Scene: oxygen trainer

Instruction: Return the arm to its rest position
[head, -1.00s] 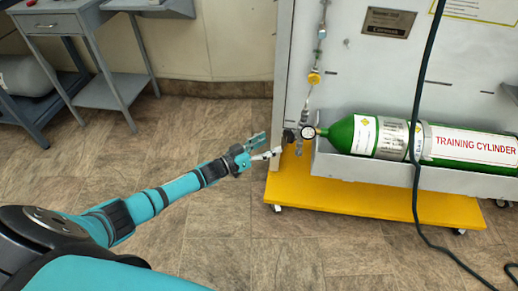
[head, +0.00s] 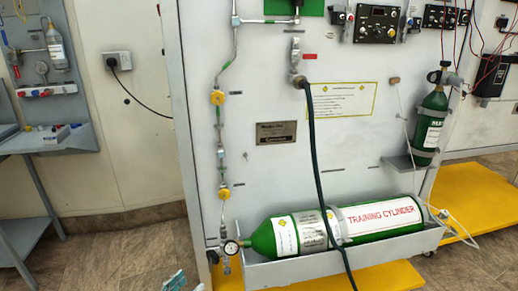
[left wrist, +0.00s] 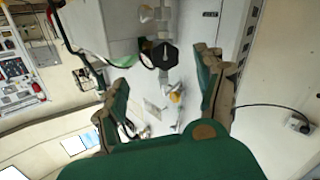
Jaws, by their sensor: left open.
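My left gripper (head: 176,281) shows only in part at the bottom edge of the head view, below and left of the pressure gauge (head: 231,247). The rest of that arm is out of the picture. In the left wrist view the two green fingers of my left gripper (left wrist: 163,74) stand wide apart, with nothing held between them. A black knob (left wrist: 165,56) shows beyond the fingers, apart from them. My right gripper is in neither view.
The grey trainer panel (head: 290,150) stands on a yellow wheeled base (head: 375,277). A green training cylinder (head: 262,239) lies in its tray. A dark hose (head: 315,150) hangs down in front. A small green cylinder (head: 430,125) is at right. Floor (head: 110,255) is clear at lower left.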

